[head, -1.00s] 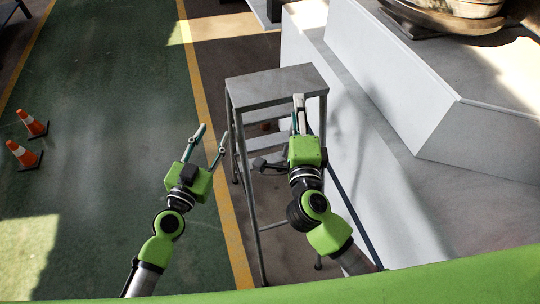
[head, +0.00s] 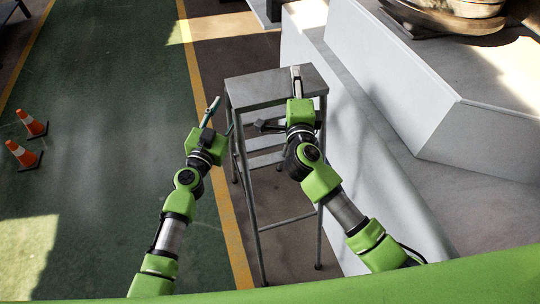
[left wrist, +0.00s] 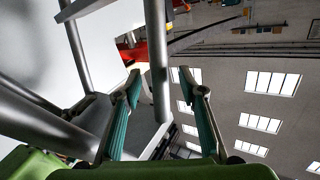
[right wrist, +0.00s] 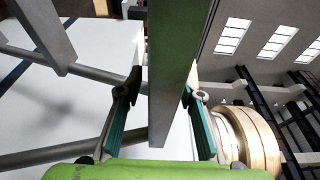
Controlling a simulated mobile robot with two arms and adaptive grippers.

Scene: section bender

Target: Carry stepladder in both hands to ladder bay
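The grey stepladder (head: 262,90) stands upright on the floor in the middle of the head view. My left gripper (head: 222,113) is at its left side, just below the top. In the left wrist view a ladder leg (left wrist: 156,50) runs between the open fingers (left wrist: 160,82), with gaps visible. My right gripper (head: 296,86) is at the near right part of the top, one finger above it; the other finger is hidden there. In the right wrist view a grey ladder part (right wrist: 170,60), seemingly the top's edge, passes between the spread fingers (right wrist: 160,88).
A large white machine base (head: 370,130) stands close on the right of the stepladder. A yellow floor line (head: 205,110) runs along its left. Two orange cones (head: 22,154) stand at the far left on the green floor. The green lane between is clear.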

